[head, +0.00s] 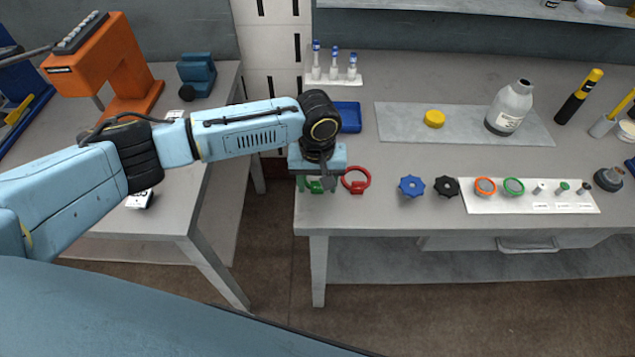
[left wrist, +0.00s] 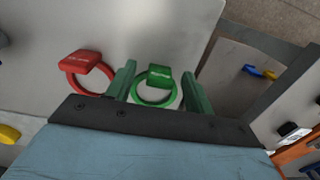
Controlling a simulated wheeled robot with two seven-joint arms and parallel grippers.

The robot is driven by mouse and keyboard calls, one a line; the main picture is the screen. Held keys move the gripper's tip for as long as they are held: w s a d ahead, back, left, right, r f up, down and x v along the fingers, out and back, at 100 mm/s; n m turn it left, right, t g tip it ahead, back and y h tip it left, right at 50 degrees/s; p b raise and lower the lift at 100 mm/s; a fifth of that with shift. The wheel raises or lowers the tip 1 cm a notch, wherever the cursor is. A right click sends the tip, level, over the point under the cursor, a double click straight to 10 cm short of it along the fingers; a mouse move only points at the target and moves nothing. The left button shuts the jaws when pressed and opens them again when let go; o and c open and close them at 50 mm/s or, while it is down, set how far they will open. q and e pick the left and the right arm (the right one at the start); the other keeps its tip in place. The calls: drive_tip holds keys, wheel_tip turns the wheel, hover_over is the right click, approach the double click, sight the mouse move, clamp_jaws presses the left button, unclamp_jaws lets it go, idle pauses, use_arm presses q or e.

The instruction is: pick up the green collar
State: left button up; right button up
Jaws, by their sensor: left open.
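The green collar (left wrist: 155,101), a ring with a labelled tab, lies on the workbench near its left edge. In the left wrist view it sits between the two green fingers of my open left gripper (left wrist: 160,71), with gaps visible on both sides. In the head view my left gripper (head: 316,183) is over the bench's front left corner and hides most of the green collar (head: 316,187). Whether the fingers are level with the collar is hard to tell. My right gripper is not in view.
A red collar (head: 356,181) lies just right of the gripper. A blue knob (head: 411,186), a black knob (head: 446,187) and a white mat (head: 490,206) with rings and small parts are farther right. A blue tray (head: 348,117) is behind. The bench edge is close on the left.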

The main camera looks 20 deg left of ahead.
use_arm(q)
drive_tip(key=c, duration=1)
